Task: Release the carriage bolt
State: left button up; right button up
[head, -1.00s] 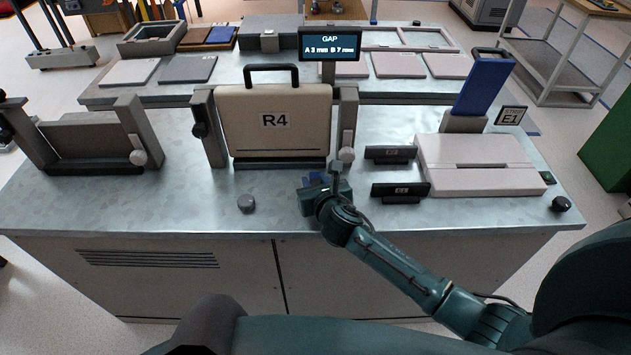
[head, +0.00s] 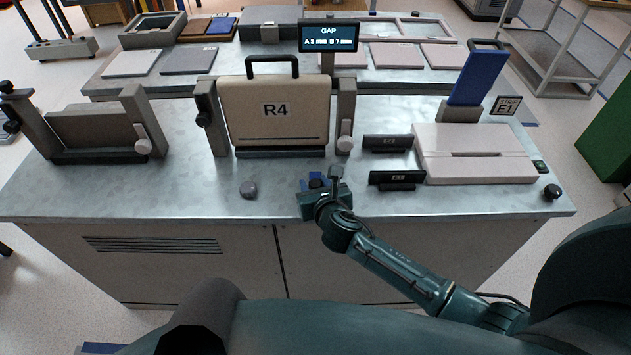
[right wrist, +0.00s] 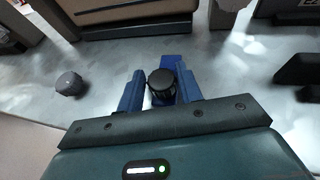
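The beige R4 carriage (head: 276,112) stands upright in a grey frame with two posts. A black knob (head: 204,119) is on its left post and a light grey lever handle (head: 345,144) hangs on its right post. I cannot tell which fitting is the bolt. My right gripper (head: 316,184) is low over the bench in front of the frame, apart from it. In the right wrist view its blue fingers (right wrist: 160,88) are apart, with a round black knob (right wrist: 162,84) and a blue piece (right wrist: 171,62) between them. Whether they grip these is unclear. My left gripper is out of view.
A grey round knob (head: 248,190) sits on the bench left of my gripper. Two black labelled blocks (head: 397,178) and a pale flat case (head: 475,165) are to the right. Another frame (head: 95,130) stands left. The display (head: 328,37) reads GAP A 3 mm B 7 mm.

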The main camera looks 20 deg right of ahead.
jog(key=shift+o, duration=1.3)
jog(key=shift+d, duration=0.1)
jog(key=shift+r, duration=0.1)
jog(key=p+v, duration=0.1)
jog(key=v, duration=1.2)
jog(key=s+f+m+g+y, duration=0.1)
jog(key=s+f+m, duration=0.3)
jog(key=m, duration=1.2)
jog(key=s+f+m+g+y, duration=0.2)
jog(key=s+f+m, duration=0.3)
jog(key=m, duration=1.2)
jog(key=s, duration=0.3)
jog(key=shift+s, duration=0.15)
